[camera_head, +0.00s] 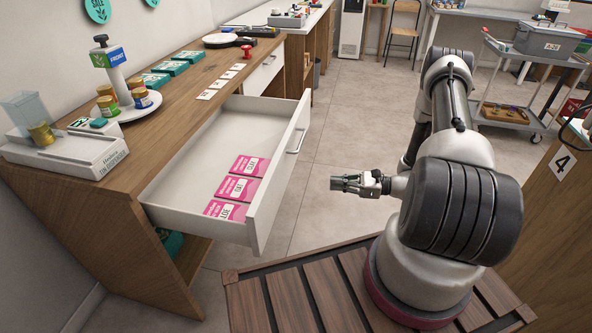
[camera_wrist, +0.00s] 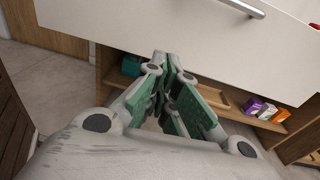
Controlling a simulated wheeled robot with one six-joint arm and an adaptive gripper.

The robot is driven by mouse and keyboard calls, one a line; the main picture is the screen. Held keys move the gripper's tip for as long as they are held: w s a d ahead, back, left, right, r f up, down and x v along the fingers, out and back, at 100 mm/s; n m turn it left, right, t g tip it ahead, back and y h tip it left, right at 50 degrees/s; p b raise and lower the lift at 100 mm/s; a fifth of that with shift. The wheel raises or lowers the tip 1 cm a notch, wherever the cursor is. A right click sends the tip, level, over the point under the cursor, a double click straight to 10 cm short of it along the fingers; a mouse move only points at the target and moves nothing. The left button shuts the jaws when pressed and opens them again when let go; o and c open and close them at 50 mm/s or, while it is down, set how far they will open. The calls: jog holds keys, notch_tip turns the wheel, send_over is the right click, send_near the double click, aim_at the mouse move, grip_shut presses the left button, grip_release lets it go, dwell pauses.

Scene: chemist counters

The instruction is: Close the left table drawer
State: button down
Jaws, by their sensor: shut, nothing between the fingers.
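The left table drawer (camera_head: 185,185) is pulled far out of the wooden counter (camera_head: 150,150) at the left in the head view. Its white front (camera_head: 280,180) carries a metal handle (camera_head: 297,140) and faces my arm. Several pink boxes (camera_head: 238,188) lie inside. My gripper (camera_head: 335,184) is shut and empty, out in front of the drawer front and apart from it. In the wrist view the fingers (camera_wrist: 170,65) point toward the lower edge of the drawer front (camera_wrist: 190,35), with the handle (camera_wrist: 245,8) at the top.
A second drawer (camera_head: 263,73) farther along the counter is shut. In the wrist view, an open shelf (camera_wrist: 225,100) with small boxes (camera_wrist: 262,108) lies below the drawer. A grey cart (camera_head: 515,110) stands at the back right. The floor (camera_head: 345,120) beyond my gripper is clear.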

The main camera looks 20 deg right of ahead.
jog(key=w+r+t, duration=0.1)
jog(key=w, duration=0.1)
send_near(288, 168)
jog(key=shift+m, duration=0.4)
jog(key=x, duration=0.7)
jog(key=shift+s+a+r, duration=0.1)
jog(key=shift+s+a, duration=0.05)
jog(key=shift+s, duration=0.05)
jog(key=shift+a, duration=0.1)
